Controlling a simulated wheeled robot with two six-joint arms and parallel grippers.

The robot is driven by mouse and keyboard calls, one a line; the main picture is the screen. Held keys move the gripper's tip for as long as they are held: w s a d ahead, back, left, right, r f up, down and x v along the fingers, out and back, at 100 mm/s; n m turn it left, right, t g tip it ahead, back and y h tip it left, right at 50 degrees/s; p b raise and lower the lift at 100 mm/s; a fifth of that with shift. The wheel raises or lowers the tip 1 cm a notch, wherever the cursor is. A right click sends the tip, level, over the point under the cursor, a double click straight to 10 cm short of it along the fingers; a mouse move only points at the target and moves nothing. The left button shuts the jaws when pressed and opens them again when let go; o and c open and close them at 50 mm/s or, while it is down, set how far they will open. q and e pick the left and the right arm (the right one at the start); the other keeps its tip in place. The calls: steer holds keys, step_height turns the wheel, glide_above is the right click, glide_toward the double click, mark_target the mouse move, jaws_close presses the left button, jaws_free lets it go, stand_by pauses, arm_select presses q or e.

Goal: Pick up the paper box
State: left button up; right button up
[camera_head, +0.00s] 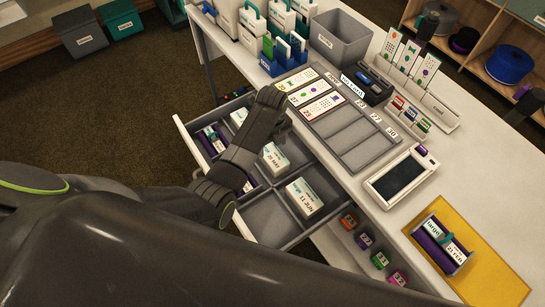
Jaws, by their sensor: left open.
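Several white paper boxes with printed labels lie in the open grey drawer (262,217). One paper box (304,197) is in the front right compartment, and another paper box (273,160) lies behind it, partly hidden by my left arm. A third paper box (239,117) shows at the back left of the drawer. I cannot tell which one the task means. My left gripper (276,112) is open above the drawer's inner edge, beside the desk, with nothing visible between its fingers. My right gripper is not in view.
On the white desk stand a card tray (352,137) with dated cards, a grey bin (340,38), a tablet (401,178) and card holders (414,85). A purple holder (441,244) sits on a yellow mat (487,266).

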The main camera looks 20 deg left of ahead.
mark_target(272, 153)
arm_select(q)
steer(key=shift+f, duration=0.2)
steer(key=shift+s+f, duration=0.1)
steer(key=shift+f, duration=0.1)
steer(key=f, duration=0.4)
steer(key=shift+s+f, duration=0.1)
steer(key=shift+s, duration=0.1)
steer(key=shift+d+f, duration=0.1)
steer(key=shift+f, duration=0.2)
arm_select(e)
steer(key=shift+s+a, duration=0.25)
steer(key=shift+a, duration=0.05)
arm_select(q)
steer(key=c, duration=0.4)
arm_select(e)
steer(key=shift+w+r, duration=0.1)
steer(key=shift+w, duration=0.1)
